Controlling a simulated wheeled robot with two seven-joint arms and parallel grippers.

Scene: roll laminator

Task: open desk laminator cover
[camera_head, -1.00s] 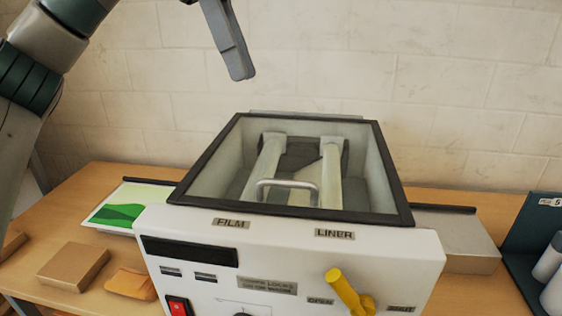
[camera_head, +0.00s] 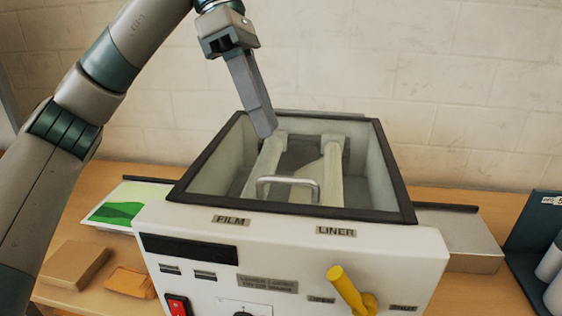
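The white desk laminator (camera_head: 300,255) stands on a wooden table. Its cover (camera_head: 409,203), a dark frame around a clear pane, lies closed on top, with two pale rolls showing through it. A silver handle (camera_head: 288,181) is on the cover near its front edge. My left gripper (camera_head: 263,130) points down over the back left part of the cover, behind and above the handle. Its fingers overlap in view, so I cannot tell whether they are open or shut. It seems apart from the handle. My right gripper is not in view.
A yellow lever (camera_head: 346,290) and a red switch (camera_head: 178,306) are on the laminator's front. A green and white sheet (camera_head: 124,207) lies at the left. A dark rack (camera_head: 538,235) with white cylinders stands at right.

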